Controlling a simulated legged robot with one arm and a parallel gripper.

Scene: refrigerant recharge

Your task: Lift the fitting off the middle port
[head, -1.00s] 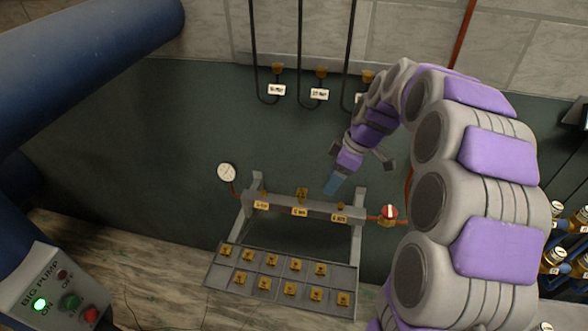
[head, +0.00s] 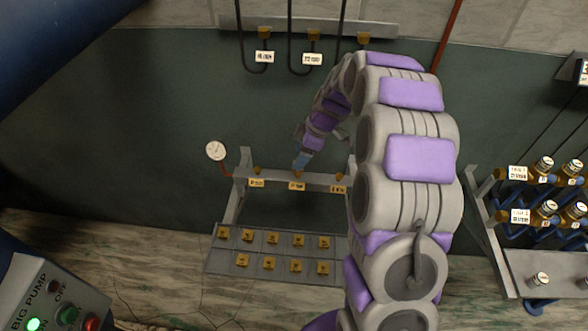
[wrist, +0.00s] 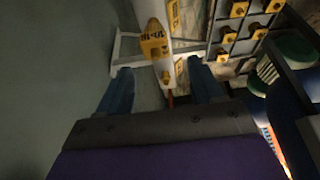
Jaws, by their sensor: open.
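The manifold bar (head: 272,178) stands on a grey frame with three labelled ports. The middle port's brass fitting (head: 297,175) is small and partly covered by my gripper (head: 301,162), whose blue fingers are right above it. In the wrist view, my gripper (wrist: 160,82) is open, with one blue finger on each side. A yellow-brass fitting with a label (wrist: 154,46) shows on the pale bar ahead, between the fingers' lines and beyond the tips. I cannot tell whether the fingers touch it. The left port fitting (head: 258,171) and right port fitting (head: 339,181) stay on the bar.
A tray of brass fittings (head: 215,262) lies below the bar. A round gauge (head: 215,151) is at the bar's left end. Hoses hang from a wall rail (head: 290,25) above. A rack of canisters (head: 505,265) stands right; the pump control box (head: 48,295) is lower left.

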